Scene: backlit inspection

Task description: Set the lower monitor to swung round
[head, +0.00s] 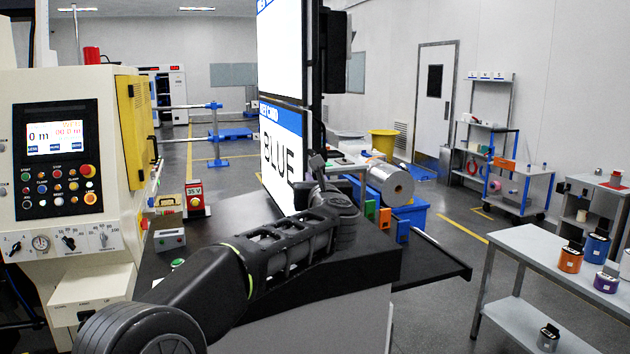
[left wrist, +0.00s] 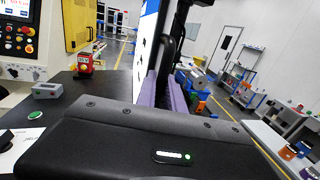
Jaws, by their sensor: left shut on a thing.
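The lower monitor (head: 281,150) shows a white screen with a blue top band and the word BLUE. It stands steeply angled to my view, below an upper monitor (head: 279,45). The exact contact is partly hidden. My right gripper is out of view.
A control machine (head: 58,150) stands at the left. A red 35 V device (head: 195,200) and a grey box (head: 170,240) sit on the black worktop (head: 385,268). Blue, orange and green blocks stand on the right. A grey table (head: 540,262) is at the right; floor lies between.

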